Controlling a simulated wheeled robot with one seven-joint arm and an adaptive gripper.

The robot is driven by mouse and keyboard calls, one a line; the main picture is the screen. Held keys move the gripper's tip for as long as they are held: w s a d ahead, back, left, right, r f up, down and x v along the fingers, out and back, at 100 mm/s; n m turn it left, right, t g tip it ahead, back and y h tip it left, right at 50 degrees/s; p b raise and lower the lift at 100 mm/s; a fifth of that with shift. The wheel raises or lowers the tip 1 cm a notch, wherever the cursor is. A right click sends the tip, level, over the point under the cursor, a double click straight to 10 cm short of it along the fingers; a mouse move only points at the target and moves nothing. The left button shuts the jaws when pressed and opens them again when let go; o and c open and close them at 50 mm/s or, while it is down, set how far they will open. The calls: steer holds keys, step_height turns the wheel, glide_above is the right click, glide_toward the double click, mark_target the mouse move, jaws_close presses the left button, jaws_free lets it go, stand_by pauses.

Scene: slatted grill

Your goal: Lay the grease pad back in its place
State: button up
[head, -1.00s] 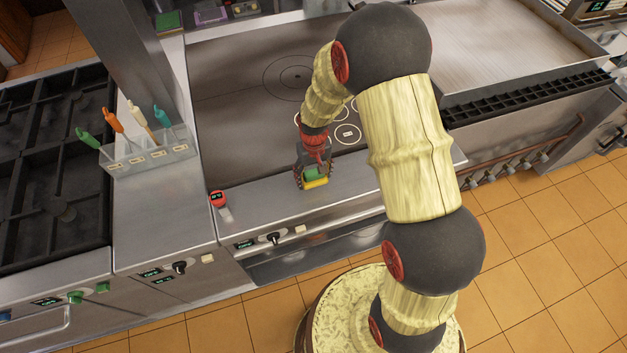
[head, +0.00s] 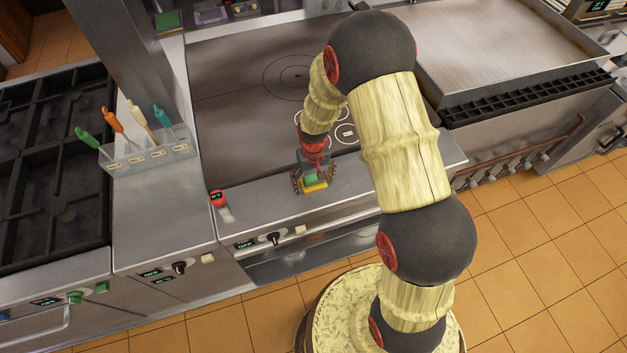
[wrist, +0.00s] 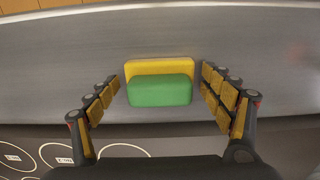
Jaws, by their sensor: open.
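The grease pad, a green block (head: 311,178) with a yellow part (head: 316,187) against it, rests on the steel front ledge of the cooking range. In the wrist view the green block (wrist: 160,91) lies nearer me and overlaps the yellow part (wrist: 160,66). I cannot tell whether the two are one piece or a pad on a yellow base. My gripper (head: 313,180) points down over it, open. In the wrist view the fingers of my gripper (wrist: 159,82) stand on either side of the pad, with a visible gap on both sides.
A clear rack (head: 148,158) with coloured-handled tools stands farther left. The dark hotplate (head: 230,95) with white rings lies behind the ledge. The ledge right of the pad is clear.

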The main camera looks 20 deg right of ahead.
step_height(320, 180, up, 12)
steer(key=shift+p, duration=0.4)
step_height(320, 180, up, 10)
steer(key=t, duration=0.1)
glide_above(314, 177)
steer(key=s, duration=0.2)
steer(key=s+r+t, duration=0.4)
steer(key=s+r, duration=1.4)
steer(key=s, duration=0.2)
steer(key=shift+t, duration=0.3)
steer(key=shift+w, duration=0.1)
step_height(314, 177, down, 12)
steer(key=b, duration=1.2)
steer(key=shift+r, duration=0.1)
